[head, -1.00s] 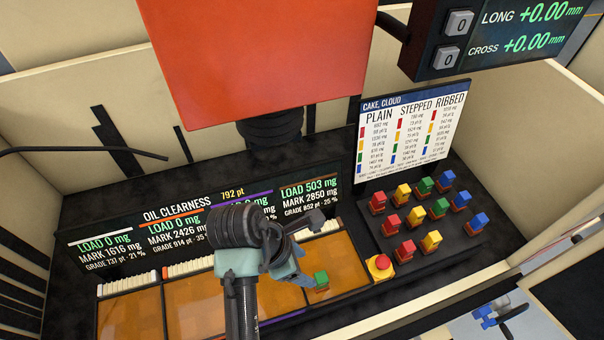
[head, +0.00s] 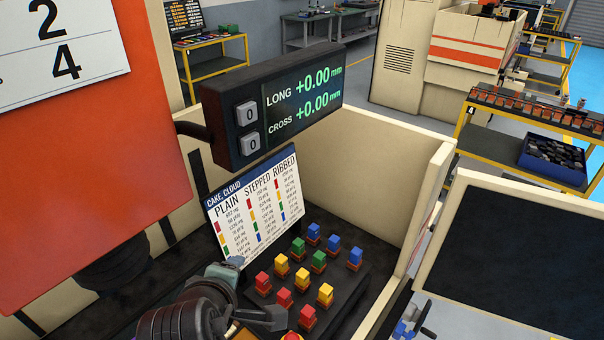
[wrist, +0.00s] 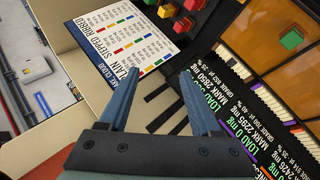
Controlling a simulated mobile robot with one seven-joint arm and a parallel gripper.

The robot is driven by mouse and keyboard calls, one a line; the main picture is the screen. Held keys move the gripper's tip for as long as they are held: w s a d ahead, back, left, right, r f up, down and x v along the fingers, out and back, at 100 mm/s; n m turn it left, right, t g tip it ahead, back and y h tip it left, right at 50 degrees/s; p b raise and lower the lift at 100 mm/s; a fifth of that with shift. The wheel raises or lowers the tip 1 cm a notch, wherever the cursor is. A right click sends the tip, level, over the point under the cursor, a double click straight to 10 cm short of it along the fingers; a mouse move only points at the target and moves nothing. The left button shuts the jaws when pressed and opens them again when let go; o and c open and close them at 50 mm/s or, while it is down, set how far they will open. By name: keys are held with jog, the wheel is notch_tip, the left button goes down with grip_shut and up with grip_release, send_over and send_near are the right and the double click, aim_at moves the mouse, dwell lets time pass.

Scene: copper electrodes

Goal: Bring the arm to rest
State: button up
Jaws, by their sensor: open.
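My gripper (wrist: 157,76) is open and empty in the wrist view, its two blue-grey fingers apart with nothing between them. Beyond the fingers are the tilted chart card (wrist: 115,35) and dark panel surface; the fingers appear clear of both. A green block (wrist: 291,39) sits in an amber oil bay (wrist: 270,35) at the upper right of the wrist view.
The rack (head: 345,290) holds several red, yellow, green and blue blocks. The readout box (head: 275,105) and orange-red column (head: 90,170) stand above. A pale wall (head: 415,200) bounds the right. Yellow-framed benches are beyond.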

jog(key=w+d+r+m+t, duration=0.2)
jog(key=d+r+m+t, duration=0.2)
jog(key=d+r+m, duration=0.55)
jog(key=w+d+r+m+t, duration=0.2)
jog(key=d+r+m+t, duration=0.3)
jog(key=r, duration=0.9)
jog(key=s+a+r+t+b, duration=0.1)
jog(key=s+r+t, duration=0.3)
jog(key=r, duration=0.7)
jog(key=s+a+r+t+b, duration=0.1)
jog(key=s+r+t, duration=0.4)
jog(key=s+r, duration=0.4)
notch_tip(320, 180, up, 2)
jog(key=shift+s+a+r+m, duration=0.15)
jog(key=shift+s+a+m, duration=0.05)
jog(key=shift+a+m, duration=0.2)
